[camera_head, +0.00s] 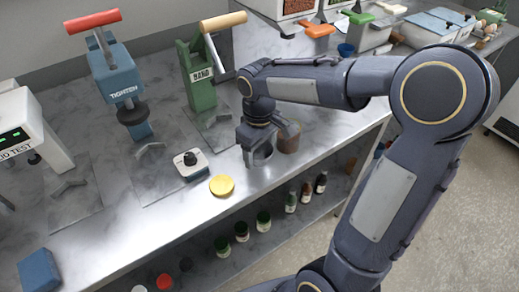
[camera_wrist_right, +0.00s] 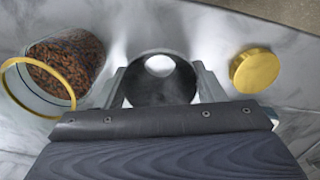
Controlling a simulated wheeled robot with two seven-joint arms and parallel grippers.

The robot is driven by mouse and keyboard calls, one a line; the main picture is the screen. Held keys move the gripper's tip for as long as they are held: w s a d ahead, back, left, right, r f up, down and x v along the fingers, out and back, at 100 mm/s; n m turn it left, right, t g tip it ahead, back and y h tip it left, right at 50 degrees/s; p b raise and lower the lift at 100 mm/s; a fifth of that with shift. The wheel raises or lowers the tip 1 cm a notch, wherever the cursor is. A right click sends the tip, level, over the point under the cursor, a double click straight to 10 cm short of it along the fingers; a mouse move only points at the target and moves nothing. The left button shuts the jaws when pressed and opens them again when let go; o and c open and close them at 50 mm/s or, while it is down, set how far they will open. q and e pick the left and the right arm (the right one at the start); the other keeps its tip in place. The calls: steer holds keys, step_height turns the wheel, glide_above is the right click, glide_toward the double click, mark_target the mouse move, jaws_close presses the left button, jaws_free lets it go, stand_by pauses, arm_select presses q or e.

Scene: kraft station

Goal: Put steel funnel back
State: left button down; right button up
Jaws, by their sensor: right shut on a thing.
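My right gripper (camera_head: 262,150) is low over the front part of the counter, with its fingers on either side of the steel funnel (camera_head: 263,153). In the right wrist view the funnel (camera_wrist_right: 160,82) is a dark round bowl with a bright spot inside, held between the two fingers (camera_wrist_right: 160,90). I cannot tell whether the funnel touches the counter. My left gripper is not in view.
An open glass jar (camera_wrist_right: 68,62) of brown pieces with a yellow rim stands beside the gripper. A yellow lid (camera_head: 222,185) lies on the counter's front edge. A small scale-like box (camera_head: 190,165), green press (camera_head: 200,90) and blue press (camera_head: 115,80) stand left. Bottles (camera_head: 263,220) line the lower shelf.

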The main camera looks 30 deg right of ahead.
mark_target(259, 149)
steer(key=o, duration=0.7)
steer(key=shift+f, duration=0.1)
steer(key=shift+r, duration=0.45)
step_height(259, 149, up, 11)
steer(key=p, duration=0.2)
steer(key=s+a+f+m+t+y, duration=0.1)
steer(key=s+f+m+t, duration=0.1)
steer(key=s, duration=0.3)
steer(key=s+a+f+m+t+y, duration=0.1)
steer(key=s+f, duration=0.2)
steer(key=s, duration=0.3)
steer(key=s+a+f+m+t+y, duration=0.1)
steer(key=s+a+f+m+t, duration=0.1)
steer(key=s, duration=0.4)
steer(key=shift+a+f+m+t+y, duration=0.1)
steer(key=shift+f+m+t+y, duration=0.2)
steer(key=shift+f+y, duration=0.1)
